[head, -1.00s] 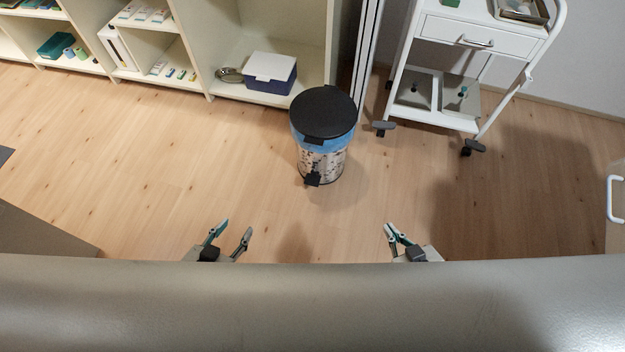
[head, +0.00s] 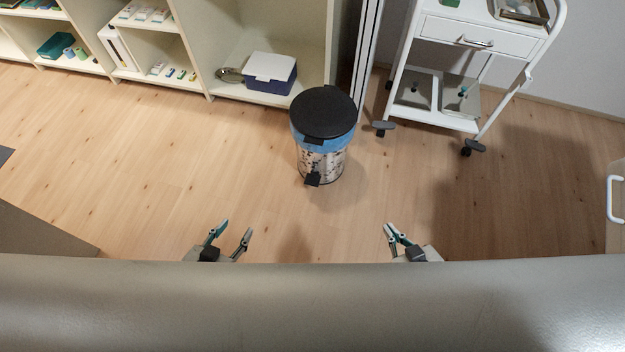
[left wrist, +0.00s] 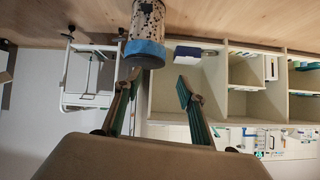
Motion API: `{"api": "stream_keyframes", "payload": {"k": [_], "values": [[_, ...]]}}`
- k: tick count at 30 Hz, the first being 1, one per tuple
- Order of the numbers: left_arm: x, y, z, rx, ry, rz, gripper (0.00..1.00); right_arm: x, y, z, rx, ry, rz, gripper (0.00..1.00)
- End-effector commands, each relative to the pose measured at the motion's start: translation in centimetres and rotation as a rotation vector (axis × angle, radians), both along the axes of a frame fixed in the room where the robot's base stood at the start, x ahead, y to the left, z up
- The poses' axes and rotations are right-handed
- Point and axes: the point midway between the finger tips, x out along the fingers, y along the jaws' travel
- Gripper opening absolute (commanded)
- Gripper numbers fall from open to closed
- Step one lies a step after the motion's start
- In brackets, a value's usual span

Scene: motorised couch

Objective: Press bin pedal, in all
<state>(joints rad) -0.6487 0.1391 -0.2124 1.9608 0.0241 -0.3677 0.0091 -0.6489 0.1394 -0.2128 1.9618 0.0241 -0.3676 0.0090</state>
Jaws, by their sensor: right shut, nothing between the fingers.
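The pedal bin (head: 322,160) stands upright on the wooden floor, ahead of both grippers. It has a black round lid (head: 322,111), which is down, a blue liner edge and a speckled body. Its black pedal (head: 312,179) is at the base, facing me. My left gripper (head: 235,228) is open and empty, short of the bin and to its left. In the left wrist view the bin (left wrist: 147,22) appears upside down beyond the open fingers (left wrist: 156,84). My right gripper (head: 389,228) is shut and empty, short of the bin and to its right. Neither touches the bin.
A white shelf unit (head: 205,60) with a blue-and-white box (head: 271,73) stands behind the bin. A white wheeled trolley (head: 437,118) is at the back right. A white handle (head: 612,199) shows at the right edge. The floor between grippers and bin is clear.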

Motion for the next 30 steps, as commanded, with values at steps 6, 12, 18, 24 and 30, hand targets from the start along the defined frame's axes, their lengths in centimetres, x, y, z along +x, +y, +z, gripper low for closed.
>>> {"api": "stream_keyframes", "payload": {"k": [6,12,18,24,30], "values": [[-0.02,0.01,-0.01,0.0,0.0,0.0,0.09,-0.01,0.0,-0.01,0.0,0.0,0.0,0.0],[-0.01,0.01,0.0,0.0,0.0,0.0,0.0,-0.01,-0.01,-0.02,0.0,0.0,0.0,0.0],[0.0,0.01,0.01,0.0,0.0,0.0,0.0,0.0,-0.02,-0.01,0.0,0.0,0.0,0.0],[-0.01,0.01,0.02,0.0,0.0,0.0,0.0,0.0,-0.02,-0.01,0.0,0.0,0.0,0.0],[0.01,0.01,0.04,0.0,-0.001,0.0,0.0,0.0,-0.02,-0.01,0.0,0.0,0.0,0.0]]}}
